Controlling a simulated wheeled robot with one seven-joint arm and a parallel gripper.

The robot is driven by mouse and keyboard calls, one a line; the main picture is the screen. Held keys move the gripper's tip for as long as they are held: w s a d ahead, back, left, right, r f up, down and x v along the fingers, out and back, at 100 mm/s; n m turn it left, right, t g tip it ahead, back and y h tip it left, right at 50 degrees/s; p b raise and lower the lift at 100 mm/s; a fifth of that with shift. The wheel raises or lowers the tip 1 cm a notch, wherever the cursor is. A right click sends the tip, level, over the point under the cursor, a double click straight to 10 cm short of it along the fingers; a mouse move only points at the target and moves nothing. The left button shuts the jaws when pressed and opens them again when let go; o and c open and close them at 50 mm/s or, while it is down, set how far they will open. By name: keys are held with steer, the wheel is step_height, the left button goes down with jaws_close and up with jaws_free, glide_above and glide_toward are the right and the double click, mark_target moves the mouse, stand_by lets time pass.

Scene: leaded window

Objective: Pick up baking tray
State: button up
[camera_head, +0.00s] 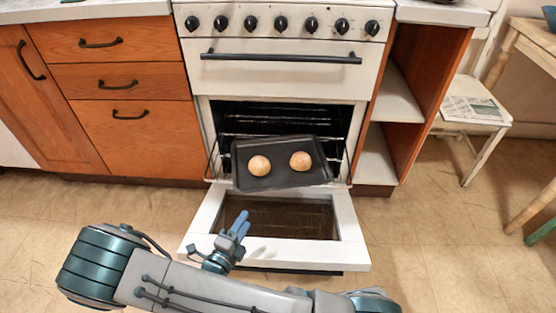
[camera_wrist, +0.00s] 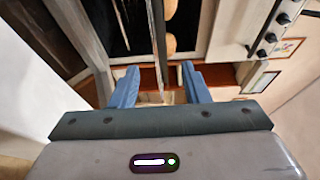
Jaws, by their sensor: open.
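The dark baking tray (camera_head: 285,179) sits askew at the oven opening, its front part sticking out over the lowered door. Two round buns, a left one (camera_head: 259,166) and a right one (camera_head: 300,160), lie on it. My gripper (camera_head: 240,222) is open and empty, over the left part of the open door, just in front of the tray's near left corner. In the wrist view the tray (camera_wrist: 158,40) shows nearly edge-on, lined up with the gap between my open fingers (camera_wrist: 160,80). I cannot tell whether its rim is between the fingertips.
The oven door (camera_head: 350,225) is folded down, with a wire rack (camera_head: 222,150) inside the oven. Wooden drawers (camera_head: 128,130) stand left, an open shelf unit (camera_head: 395,100) right. A white chair (camera_head: 475,115) holds a newspaper. The floor right of the door is clear.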

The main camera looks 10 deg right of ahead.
mark_target(263, 192)
steer(key=b+x, duration=0.4)
steer(key=x, duration=0.9)
steer(key=shift+w+d, duration=0.15)
steer(key=shift+d, duration=0.1)
steer(key=shift+r, duration=0.1)
jaws_close()
